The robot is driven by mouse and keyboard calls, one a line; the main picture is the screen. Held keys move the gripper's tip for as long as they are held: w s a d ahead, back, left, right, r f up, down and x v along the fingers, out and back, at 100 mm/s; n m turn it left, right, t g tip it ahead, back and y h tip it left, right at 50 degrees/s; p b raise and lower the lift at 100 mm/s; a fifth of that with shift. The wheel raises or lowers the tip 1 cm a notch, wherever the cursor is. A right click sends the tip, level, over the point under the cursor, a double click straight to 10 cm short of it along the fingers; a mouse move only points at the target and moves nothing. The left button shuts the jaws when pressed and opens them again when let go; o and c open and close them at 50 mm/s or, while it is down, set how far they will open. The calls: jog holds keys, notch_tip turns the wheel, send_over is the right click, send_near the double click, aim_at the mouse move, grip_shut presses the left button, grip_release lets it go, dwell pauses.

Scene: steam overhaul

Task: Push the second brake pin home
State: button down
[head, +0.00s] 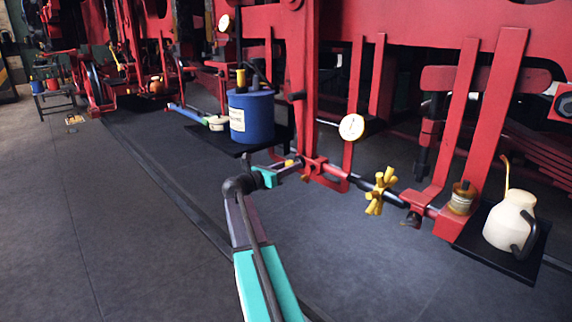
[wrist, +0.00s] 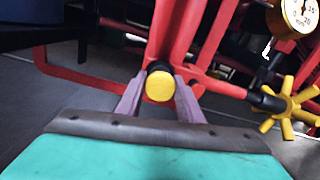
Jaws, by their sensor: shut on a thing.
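The brake pin shows in the wrist view as a round yellow head (wrist: 160,87) with a dark shank behind it. It stands at a joint of the red brake linkage (wrist: 157,42). My gripper (wrist: 160,95) is shut on the pin, with one purple finger on each side of the yellow head. In the head view my gripper (head: 298,166) reaches the red linkage (head: 322,166) from the left, and a bit of yellow shows by the fingers. How deep the pin sits in its hole is hidden.
A yellow handwheel (head: 381,191) and a dial gauge (head: 352,127) are right of the joint. A blue tin (head: 251,116) stands on a dark shelf behind my gripper. A cream oil can (head: 510,222) stands at the right.

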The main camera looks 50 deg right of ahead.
jog(key=shift+d+r, duration=0.15)
jog(key=shift+d, duration=0.05)
jog(key=c, duration=1.2)
grip_release()
jog(key=shift+d, duration=0.15)
jog(key=shift+a, duration=0.2)
jog(key=a+p, duration=0.1)
jog(key=a, duration=1.2)
jog(key=shift+w+a, duration=0.35)
jog(key=shift+w, duration=0.1)
